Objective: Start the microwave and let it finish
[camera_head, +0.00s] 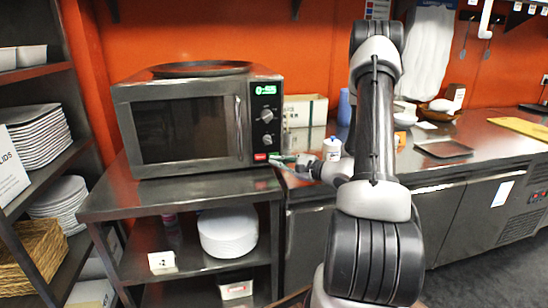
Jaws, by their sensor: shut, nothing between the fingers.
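The microwave (188,121) is a steel unit on the steel table at left. Its door looks shut and its window is dark, with a vertical handle (238,126) on the right side. The control panel has a lit green display (265,90), two round knobs (267,127) and a red button (260,157) at the bottom. My gripper (279,159) is shut and empty. Its tips are just right of the red button, by the microwave's lower right corner. I cannot tell whether they touch the panel.
A dark round tray (200,68) lies on top of the microwave. A white tub (332,149) stands close to my gripper. A pale box (304,111) is behind it. The steel counter (480,135) runs right. Shelves with plates (36,138) stand at left.

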